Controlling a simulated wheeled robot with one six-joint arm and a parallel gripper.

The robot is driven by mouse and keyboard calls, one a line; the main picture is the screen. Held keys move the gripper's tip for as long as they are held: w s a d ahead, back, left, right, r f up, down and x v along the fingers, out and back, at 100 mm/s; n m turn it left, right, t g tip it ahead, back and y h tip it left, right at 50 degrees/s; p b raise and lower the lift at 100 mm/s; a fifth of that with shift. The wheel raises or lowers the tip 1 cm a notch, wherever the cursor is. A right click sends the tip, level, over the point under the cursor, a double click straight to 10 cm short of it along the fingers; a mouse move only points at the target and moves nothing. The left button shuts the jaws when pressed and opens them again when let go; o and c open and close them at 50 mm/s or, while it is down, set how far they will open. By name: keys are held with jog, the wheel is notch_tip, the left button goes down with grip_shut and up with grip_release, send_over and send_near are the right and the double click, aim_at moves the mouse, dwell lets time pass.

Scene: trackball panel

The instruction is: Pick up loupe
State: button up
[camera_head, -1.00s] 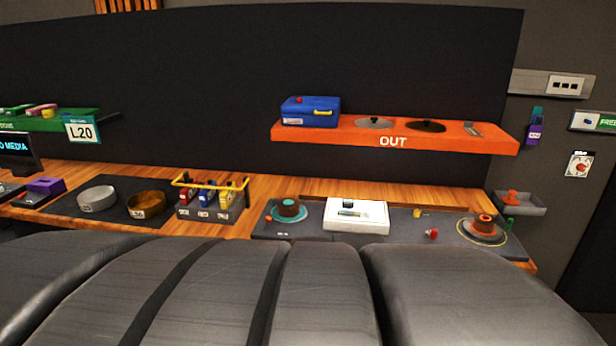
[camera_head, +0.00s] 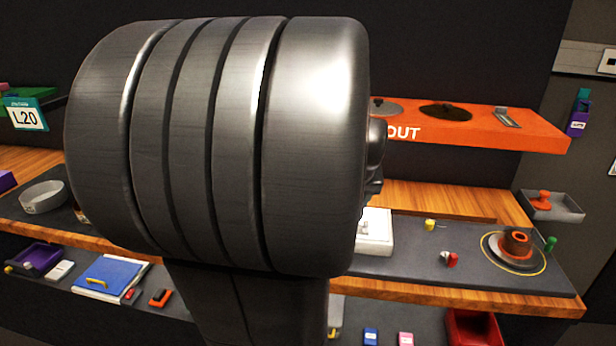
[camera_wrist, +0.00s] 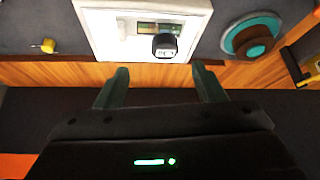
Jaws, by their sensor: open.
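A small dark cylinder with a pale marked face, apparently the loupe (camera_wrist: 165,45), sits on the white box (camera_wrist: 105,38) in the wrist view. It is beside a small inset strip with green and tan parts. My gripper (camera_wrist: 159,75) is open and empty, its two fingertips apart and short of the loupe, which shows above the gap between them. In the head view only the right part of the white box (camera_head: 375,236) shows; my arm hides the loupe and my gripper there.
A teal ring with a brown hub (camera_wrist: 252,38) is right of the box in the wrist view, and a yellow knob (camera_wrist: 48,45) is left. In the head view, an orange shelf (camera_head: 540,138) overhangs the wooden counter. An orange-and-dark round piece (camera_head: 515,245) sits at right.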

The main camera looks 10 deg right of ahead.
jog(key=x, duration=0.4)
jog(key=shift+w+f, duration=0.2)
jog(key=shift+f, duration=0.1)
jog(key=shift+a+x, duration=0.2)
jog(key=shift+x, duration=1.15)
jog(key=shift+a+x, duration=0.25)
jog(key=shift+x, duration=1.1)
jog(key=shift+c, duration=0.4)
jog(key=c, duration=1.1)
jog(key=shift+o, duration=0.2)
